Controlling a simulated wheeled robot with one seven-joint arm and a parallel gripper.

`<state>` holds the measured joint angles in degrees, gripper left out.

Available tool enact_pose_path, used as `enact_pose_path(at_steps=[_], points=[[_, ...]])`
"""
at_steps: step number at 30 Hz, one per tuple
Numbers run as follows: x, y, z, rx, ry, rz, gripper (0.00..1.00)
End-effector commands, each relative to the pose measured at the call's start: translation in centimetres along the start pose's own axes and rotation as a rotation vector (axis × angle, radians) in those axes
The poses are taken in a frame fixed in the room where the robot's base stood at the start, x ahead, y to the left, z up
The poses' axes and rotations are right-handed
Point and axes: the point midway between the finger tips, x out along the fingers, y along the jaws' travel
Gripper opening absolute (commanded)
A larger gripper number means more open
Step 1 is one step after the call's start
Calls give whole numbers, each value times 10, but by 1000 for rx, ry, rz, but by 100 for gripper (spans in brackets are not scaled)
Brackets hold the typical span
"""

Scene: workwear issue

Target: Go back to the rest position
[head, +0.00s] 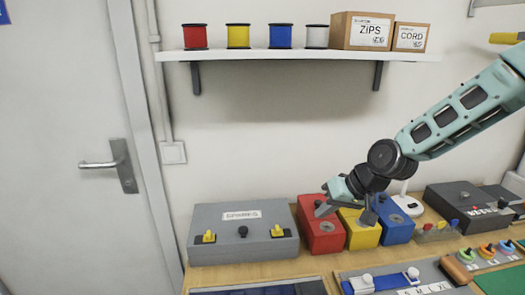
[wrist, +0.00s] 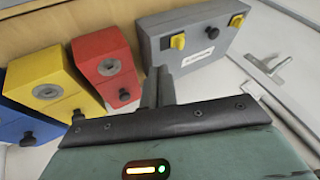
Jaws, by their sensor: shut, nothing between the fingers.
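My gripper (head: 323,210) is in front of the red box in the head view, at the end of my teal arm, which reaches in from the right. In the wrist view its fingers (wrist: 158,84) are together, with nothing between them. They show between the red box (wrist: 105,67) and the grey case (wrist: 193,38). In the head view my gripper and wrist overlap the red box (head: 322,237) and the yellow box (head: 361,236). I cannot tell whether the gripper touches either one.
The blue box (head: 399,230) stands right of the yellow one, and a grey labelled case (head: 246,249) stands left. A panel with sliders (head: 400,278) lies in front. A shelf (head: 290,56) with spools and cartons is above.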

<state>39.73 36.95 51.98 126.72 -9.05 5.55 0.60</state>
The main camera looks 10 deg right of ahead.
Motion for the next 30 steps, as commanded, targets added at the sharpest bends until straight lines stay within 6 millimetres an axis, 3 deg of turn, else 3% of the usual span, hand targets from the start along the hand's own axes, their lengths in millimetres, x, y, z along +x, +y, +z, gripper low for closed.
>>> enact_pose_path(at_steps=[7, 15, 21, 24, 30], points=[[-8, -67, 73, -197, -228, 102, 0], [-56, -122, 158, -383, -412, 222, 0], [-96, -146, 208, -470, -483, 257, 0], [-110, -151, 225, -492, -502, 259, 0], [-120, -155, 237, -506, -517, 258, 0]])
